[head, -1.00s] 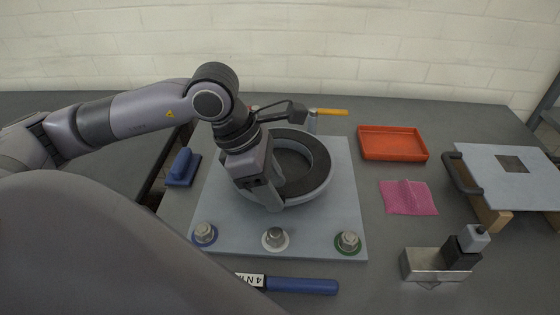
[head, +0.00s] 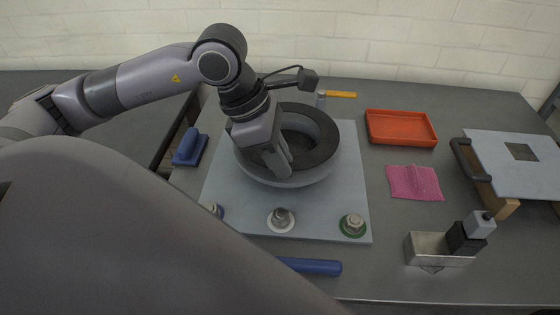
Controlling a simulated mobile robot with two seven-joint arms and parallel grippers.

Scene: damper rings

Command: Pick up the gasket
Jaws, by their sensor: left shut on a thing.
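The gasket is a flat black ring (head: 317,132) at the middle of the head view. It sits at or just above a light grey ring (head: 262,176) on a pale square plate (head: 335,210); I cannot tell if there is a gap between them. My left gripper (head: 280,162) reaches down from the upper left at the ring's near side. Its fingers are shut on the gasket, and they hide part of its near left rim. My right gripper is not in view.
Nuts on washers stand along the plate's near edge, including a green one (head: 352,224). A blue handle (head: 312,266) lies in front. To the right are an orange tray (head: 400,128), pink cloth (head: 414,182), metal block (head: 432,248) and handled panel (head: 520,158). A blue block (head: 190,148) stands left.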

